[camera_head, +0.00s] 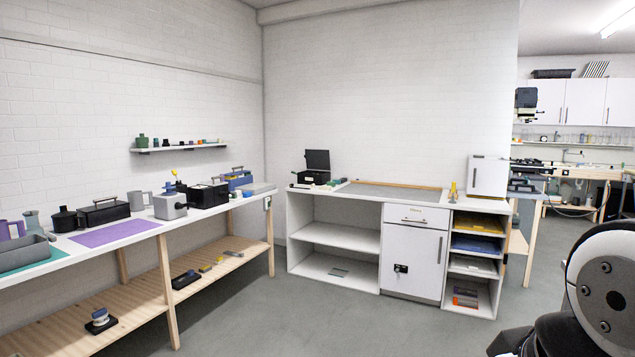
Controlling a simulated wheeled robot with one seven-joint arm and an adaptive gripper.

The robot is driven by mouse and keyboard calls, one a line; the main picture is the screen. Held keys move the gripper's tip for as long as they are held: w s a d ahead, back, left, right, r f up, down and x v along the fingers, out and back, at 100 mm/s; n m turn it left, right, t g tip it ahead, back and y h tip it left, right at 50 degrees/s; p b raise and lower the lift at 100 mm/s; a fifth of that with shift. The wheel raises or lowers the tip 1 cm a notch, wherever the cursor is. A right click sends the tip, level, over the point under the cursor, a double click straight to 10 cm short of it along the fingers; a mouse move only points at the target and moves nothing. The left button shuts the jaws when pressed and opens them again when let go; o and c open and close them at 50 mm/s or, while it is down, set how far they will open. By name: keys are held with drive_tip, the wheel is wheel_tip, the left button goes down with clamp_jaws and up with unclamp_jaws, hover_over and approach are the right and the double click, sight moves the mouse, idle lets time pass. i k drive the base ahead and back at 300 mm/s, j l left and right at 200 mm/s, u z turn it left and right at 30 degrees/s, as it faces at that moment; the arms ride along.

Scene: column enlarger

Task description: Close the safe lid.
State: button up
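A small black box (314,177), the only one I see with a raised lid and apparently the safe, stands on the left end of the white counter by the back wall. Its black lid (317,159) stands up, open, at the back of the box. The inside is too small to make out. My gripper is not in view; only part of my arm shows at the lower right, far from the box.
The white counter (410,202) has shelves and a cabinet below. A white upright box (488,176) stands at its right end. A long workbench (75,252) with many items runs along the left. The grey floor (240,325) between is clear.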

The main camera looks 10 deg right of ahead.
sight(316, 160)
drive_tip(key=i, duration=5.6)
drive_tip(key=j+u, duration=0.05)
drive_tip(key=j, duration=0.15)
